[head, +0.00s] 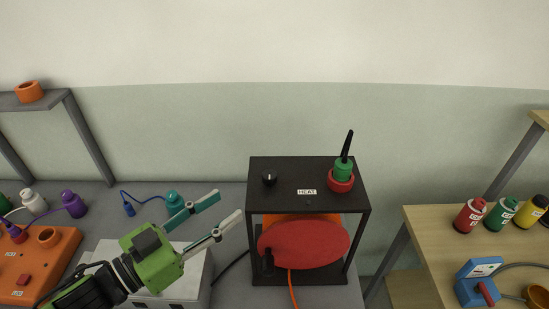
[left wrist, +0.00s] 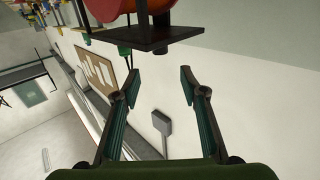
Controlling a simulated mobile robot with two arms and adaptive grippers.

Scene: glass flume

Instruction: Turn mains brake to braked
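A blue box (head: 478,283) with a red lever and a white label stands on the wooden table at the right; the label is too small to read, so I cannot tell if it is the mains brake. A black stand (head: 262,200) marked HEAT has a black knob (head: 269,178) on top and a red disc (head: 303,244) inside. My left gripper (head: 228,206) is open and empty, left of this stand, pointing towards it. In the left wrist view its fingers (left wrist: 160,80) are apart, with the stand (left wrist: 160,38) above. My right gripper is not in view.
A green bottle (head: 343,168) with a black stick sits in a red ring on the stand. An orange box (head: 50,258) and purple bottle (head: 73,203) are at left. Red (head: 470,216), green and yellow bottles stand at right. A gap separates the two benches.

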